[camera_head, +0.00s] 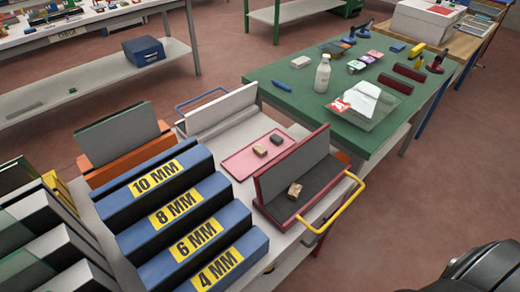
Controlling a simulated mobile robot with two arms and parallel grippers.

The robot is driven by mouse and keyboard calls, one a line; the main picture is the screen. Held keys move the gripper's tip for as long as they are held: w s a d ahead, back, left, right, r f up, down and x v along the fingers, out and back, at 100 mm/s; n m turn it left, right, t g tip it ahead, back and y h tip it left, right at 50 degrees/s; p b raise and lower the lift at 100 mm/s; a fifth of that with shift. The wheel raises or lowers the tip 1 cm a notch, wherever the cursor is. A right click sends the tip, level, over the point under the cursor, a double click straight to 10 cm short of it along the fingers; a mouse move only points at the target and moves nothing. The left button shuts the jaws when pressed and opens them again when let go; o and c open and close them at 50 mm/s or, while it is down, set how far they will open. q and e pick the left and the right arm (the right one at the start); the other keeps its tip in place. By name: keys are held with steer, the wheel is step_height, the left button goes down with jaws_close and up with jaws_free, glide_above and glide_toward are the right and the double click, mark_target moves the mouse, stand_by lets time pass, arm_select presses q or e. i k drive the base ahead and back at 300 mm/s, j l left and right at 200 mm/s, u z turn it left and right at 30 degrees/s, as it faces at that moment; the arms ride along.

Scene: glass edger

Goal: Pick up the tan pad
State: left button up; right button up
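A small tan pad (295,189) rests tilted on the grey ledge of a red-ended rack (318,172) at the right of the cart. At this size I cannot tell the blocks' material. Neither of my grippers shows; only a black part, probably of my arm, is at the bottom right corner, well apart from the blocks.
Blue stepped racks labelled 10, 8, 6 and 4 MM (190,215) fill the cart's front left. A yellow handle (347,205) sticks out at its right. A green table (335,105) behind holds a white bottle (322,74) and tools. The floor at right is clear.

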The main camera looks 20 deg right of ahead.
mark_target(260, 151)
steer(key=l+u, duration=0.15)
steer(key=l, duration=0.3)
steer(key=l+u, duration=0.15)
steer(key=l, duration=0.3)
steer(key=k+l+u, duration=0.15)
steer(key=l, duration=0.25)
steer(key=l+u, duration=0.2)
steer(key=l, duration=0.25)
steer(key=k, duration=0.05)
